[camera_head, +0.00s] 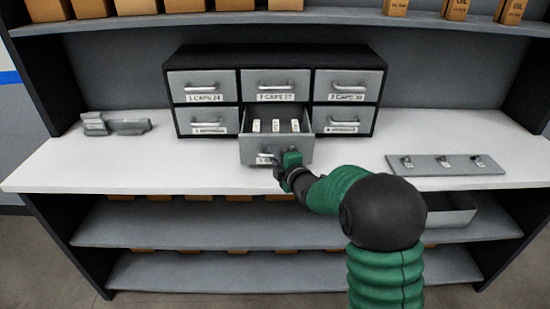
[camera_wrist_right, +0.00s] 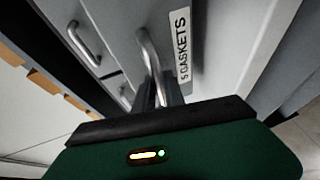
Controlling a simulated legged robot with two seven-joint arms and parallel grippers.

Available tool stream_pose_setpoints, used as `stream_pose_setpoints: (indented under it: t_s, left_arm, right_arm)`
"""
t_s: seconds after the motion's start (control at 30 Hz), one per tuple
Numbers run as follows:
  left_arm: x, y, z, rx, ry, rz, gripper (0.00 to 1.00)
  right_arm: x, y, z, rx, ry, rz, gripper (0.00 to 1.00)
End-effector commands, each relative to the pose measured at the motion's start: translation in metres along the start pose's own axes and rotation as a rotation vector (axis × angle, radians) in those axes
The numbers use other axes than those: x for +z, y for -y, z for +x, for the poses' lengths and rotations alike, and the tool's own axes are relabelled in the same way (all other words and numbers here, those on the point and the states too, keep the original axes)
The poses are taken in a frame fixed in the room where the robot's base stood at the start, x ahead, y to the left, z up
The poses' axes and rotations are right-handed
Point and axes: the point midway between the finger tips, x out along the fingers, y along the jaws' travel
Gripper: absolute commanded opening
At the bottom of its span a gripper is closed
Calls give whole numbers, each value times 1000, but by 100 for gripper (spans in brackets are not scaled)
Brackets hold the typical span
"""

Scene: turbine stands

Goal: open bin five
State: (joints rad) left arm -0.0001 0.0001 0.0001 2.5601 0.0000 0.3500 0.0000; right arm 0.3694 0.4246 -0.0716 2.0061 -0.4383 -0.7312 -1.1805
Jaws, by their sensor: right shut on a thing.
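The drawer cabinet (camera_head: 244,111) has a black frame and grey drawers in two rows of three. The lower middle drawer, bin five (camera_head: 293,152), is pulled out and shows several small light items inside. My right gripper (camera_head: 279,171) is at its front, shut on the handle. In the right wrist view the handle (camera_wrist_right: 147,50) runs to the dark fingers (camera_wrist_right: 155,95), beside a label reading "5 GASKETS" (camera_wrist_right: 182,48). The other drawers look closed. My left gripper is not in view.
A grey fixture (camera_head: 115,124) lies left on the white worktop (camera_head: 190,167). A grey plate with several small metal parts (camera_head: 445,165) lies right. Boxes line the shelf above, and a grey tray (camera_head: 452,212) sits on the shelf below.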

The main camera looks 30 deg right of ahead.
Motion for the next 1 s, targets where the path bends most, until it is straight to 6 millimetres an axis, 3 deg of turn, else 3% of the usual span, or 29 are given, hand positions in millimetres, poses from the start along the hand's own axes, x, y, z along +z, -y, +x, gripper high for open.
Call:
stream_pose_setpoints:
  t_s: [0.57, 0.6, 0.73, 1.0]
  left_arm:
    - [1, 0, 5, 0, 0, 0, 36]
    - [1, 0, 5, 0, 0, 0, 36]
    - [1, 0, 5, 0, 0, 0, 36]
    - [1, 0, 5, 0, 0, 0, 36]
  right_arm:
    - [-1, 6, -7, -10, 6, 1, 0]
    - [-1, 6, -7, -10, 6, 1, 18]
    - [-2, 4, -8, -8, 5, 1, 35]
    - [-2, 3, -8, -4, 3, 0, 36]
